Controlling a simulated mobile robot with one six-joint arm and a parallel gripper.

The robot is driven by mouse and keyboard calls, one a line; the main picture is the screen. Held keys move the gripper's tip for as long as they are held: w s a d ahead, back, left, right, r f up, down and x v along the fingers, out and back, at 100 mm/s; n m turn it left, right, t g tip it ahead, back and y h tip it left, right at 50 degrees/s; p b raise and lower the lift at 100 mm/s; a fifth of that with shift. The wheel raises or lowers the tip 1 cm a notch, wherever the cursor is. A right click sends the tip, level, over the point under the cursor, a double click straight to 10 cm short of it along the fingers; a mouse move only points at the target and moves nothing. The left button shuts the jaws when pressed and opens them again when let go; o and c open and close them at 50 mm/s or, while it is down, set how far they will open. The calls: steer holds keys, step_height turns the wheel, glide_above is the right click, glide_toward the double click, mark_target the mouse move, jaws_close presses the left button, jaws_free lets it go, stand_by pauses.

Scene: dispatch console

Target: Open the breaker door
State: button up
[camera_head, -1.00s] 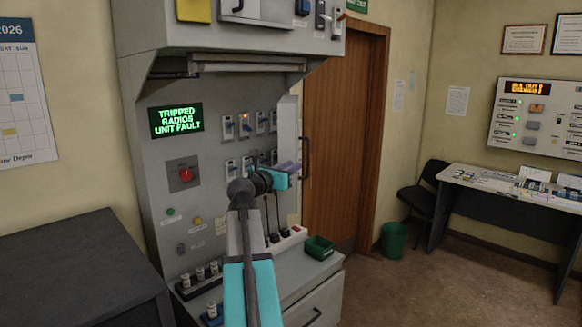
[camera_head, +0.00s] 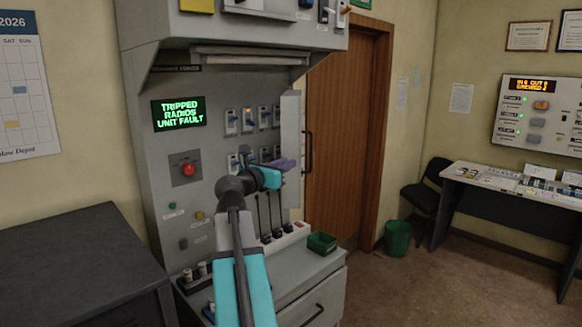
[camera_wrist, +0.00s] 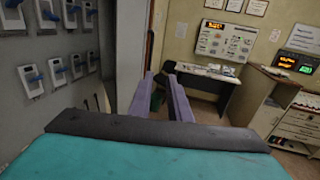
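The breaker door appears to be the pale upright panel (camera_head: 291,150) at the right edge of the grey console, with a dark vertical bar handle (camera_head: 308,152) on its right side. It seems to stand out from the console, with the breaker switches (camera_head: 248,120) uncovered to its left. In the wrist view a pale panel (camera_wrist: 125,50) rises beyond the fingers, right of the blue-levered breakers (camera_wrist: 58,70). My gripper (camera_head: 284,168) is in front of the panel, left of the handle. Its purple fingers (camera_wrist: 160,95) are apart with nothing visibly held. Contact with the panel is unclear.
A dark cabinet (camera_head: 75,260) stands at left. A chair (camera_head: 425,190), waste bin (camera_head: 397,238) and desk (camera_head: 500,190) are at right. The floor between is clear.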

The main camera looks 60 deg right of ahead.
steer(key=a+b, duration=0.2)
steer(key=a, duration=0.6)
steer(key=shift+w+a, duration=0.3)
steer(key=shift+w, duration=0.1)
